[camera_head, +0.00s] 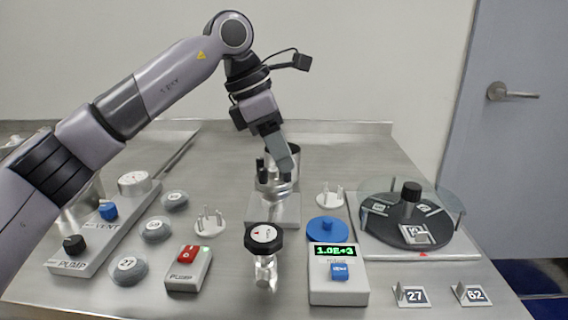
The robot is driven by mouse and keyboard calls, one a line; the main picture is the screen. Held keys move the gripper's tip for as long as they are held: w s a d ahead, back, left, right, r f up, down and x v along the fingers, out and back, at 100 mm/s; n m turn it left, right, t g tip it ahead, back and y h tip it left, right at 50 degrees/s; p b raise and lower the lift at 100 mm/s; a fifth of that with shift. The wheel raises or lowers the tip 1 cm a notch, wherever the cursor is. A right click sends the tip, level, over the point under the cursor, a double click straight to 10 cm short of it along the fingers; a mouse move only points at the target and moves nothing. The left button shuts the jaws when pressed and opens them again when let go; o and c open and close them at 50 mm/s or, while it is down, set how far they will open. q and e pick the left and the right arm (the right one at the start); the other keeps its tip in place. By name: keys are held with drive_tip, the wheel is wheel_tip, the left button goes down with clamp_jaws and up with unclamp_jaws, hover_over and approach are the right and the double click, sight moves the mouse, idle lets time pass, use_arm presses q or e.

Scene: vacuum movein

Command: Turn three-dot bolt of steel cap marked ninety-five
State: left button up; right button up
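A steel fitting (274,186) stands on a square steel base (273,212) mid-table, with dark upright posts around its top. My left gripper (280,160) reaches down onto it from above, its fingers at the fitting's top. I cannot tell whether the fingers are open or shut, or whether they touch a bolt. No ninety-five mark and no three-dot mark can be read; the arm and gripper cover part of the fitting's top. Grey numbered discs lie to the left: a rear one (175,202), a middle one (155,230) and a front one (128,271). My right gripper is out of view.
In front stands a black-knobbed valve (264,238), between a red-switch pump box (188,268) and a gauge box (338,275). A pronged white disc (209,221) and blue disc (328,229) lie nearby. A round turntable (378,232) is right. Number cards (411,296) stand front right.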

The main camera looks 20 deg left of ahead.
use_arm(q)
drive_tip(key=shift+x, duration=1.05)
clamp_jaws()
